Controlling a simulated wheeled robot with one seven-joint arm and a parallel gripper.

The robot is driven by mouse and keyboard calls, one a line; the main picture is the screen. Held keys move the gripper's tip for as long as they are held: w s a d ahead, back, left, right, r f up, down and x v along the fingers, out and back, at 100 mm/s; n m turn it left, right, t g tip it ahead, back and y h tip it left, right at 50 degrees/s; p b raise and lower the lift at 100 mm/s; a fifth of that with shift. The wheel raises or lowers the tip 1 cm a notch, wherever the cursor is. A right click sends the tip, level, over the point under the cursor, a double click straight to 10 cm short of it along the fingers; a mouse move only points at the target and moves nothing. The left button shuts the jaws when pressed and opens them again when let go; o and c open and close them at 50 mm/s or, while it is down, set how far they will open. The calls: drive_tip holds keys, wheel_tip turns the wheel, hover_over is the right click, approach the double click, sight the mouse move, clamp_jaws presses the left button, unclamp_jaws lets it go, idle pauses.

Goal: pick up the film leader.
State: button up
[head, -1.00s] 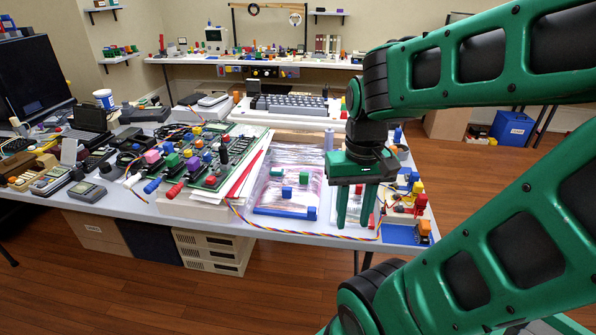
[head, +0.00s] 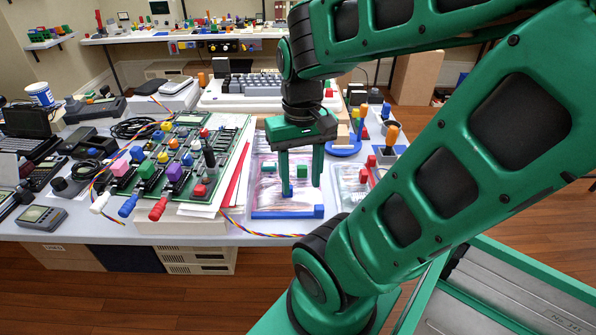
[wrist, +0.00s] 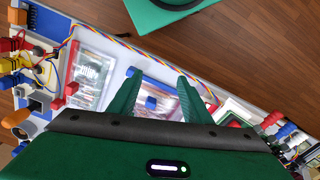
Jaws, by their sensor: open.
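I cannot make out for certain which thing is the film leader. In the head view my gripper (head: 301,183) is open and points down over a shiny, pinkish flat packet with a blue front edge (head: 270,213). A small green block (head: 302,171) shows between the fingers, and another green block (head: 269,167) is to their left. A blue block shows near the left fingertip; I cannot tell if they touch. In the wrist view my gripper (wrist: 160,80) has its fingers apart and nothing held, with a blue block (wrist: 151,102) seen between them.
A green circuit board (head: 230,135) with coloured knobs lies left of the packet. A red-and-white paper stack (head: 238,170) is beside it. Another clear packet (head: 350,178) and red blocks lie on the right. A grey keyboard (head: 245,84) stands behind. A multicoloured cable (head: 262,233) runs along the front edge.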

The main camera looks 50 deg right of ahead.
drive_tip(key=m, duration=0.3)
hover_over(302, 166)
wheel_tip(302, 166, down, 4)
drive_tip(key=shift+m, duration=0.3)
drive_tip(key=f, duration=1)
drive_tip(key=shift+w+d+f, duration=0.1)
drive_tip(key=shift+d+f, duration=0.1)
drive_tip(key=c, duration=1)
